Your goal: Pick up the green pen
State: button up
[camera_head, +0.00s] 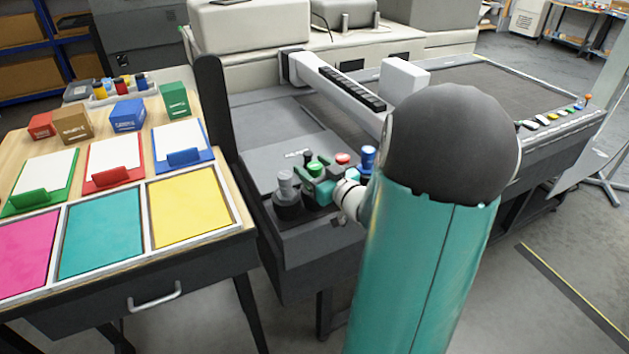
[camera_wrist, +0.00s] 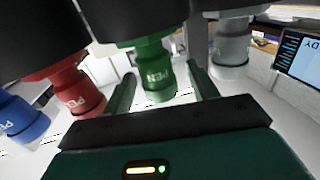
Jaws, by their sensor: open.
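The green pen (camera_wrist: 153,75), marked PEN, is a short cylinder in a dark holder. In the wrist view it is between the two fingers of my gripper (camera_wrist: 161,80), which are apart, with a gap visible at the right finger. Contact at the left finger is unclear. In the head view the green pen (camera_head: 315,168) shows just beyond my gripper (camera_head: 318,186), partly hidden by it. A red pen (camera_wrist: 76,92) and a blue pen (camera_wrist: 20,118) are to its left in the wrist view. A grey-white pen (camera_wrist: 230,48) is to its right.
The pens stand close together at the front edge of a grey machine bed (camera_head: 250,115). A white rail (camera_head: 335,85) crosses the bed behind them. A wooden table (camera_head: 215,170) with coloured panels, clipboards and small boxes stands at the left.

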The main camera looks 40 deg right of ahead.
jog(key=shift+w, duration=0.7)
jog(key=c, duration=1.1)
jog(key=shift+o, duration=0.2)
jog(key=shift+r, duration=0.1)
